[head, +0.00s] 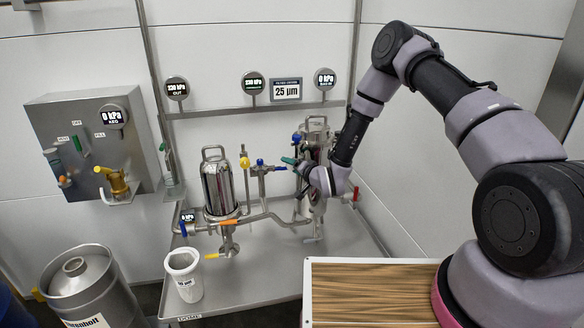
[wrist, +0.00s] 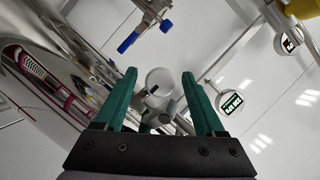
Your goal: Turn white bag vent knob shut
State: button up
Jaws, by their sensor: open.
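In the wrist view a pale round knob (wrist: 159,80), which looks like the white vent knob, shows between my green fingertips on a metal fitting. My gripper (wrist: 160,82) is open, with a finger on each side of the knob in the picture and a gap to both. I cannot tell how deep the knob sits between the fingers. In the head view my gripper (head: 291,161) is at the left side of the right steel filter housing (head: 317,133). The knob cannot be made out there.
A blue-handled valve (wrist: 130,42) is just above the fingers in the wrist view. A steel housing (head: 218,186) with a yellow knob (head: 244,162) stands to the left. A white jug (head: 183,275) stands on the steel bench (head: 250,285). Gauges hang on the back wall.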

jog(key=shift+c, duration=0.4)
grip_shut()
jog(key=shift+n, duration=0.3)
jog(key=shift+a+n+h, duration=0.15)
jog(key=shift+n+h, duration=0.55)
jog(key=shift+n, duration=0.3)
jog(key=shift+n+h, duration=0.6)
jog(key=shift+n, duration=0.2)
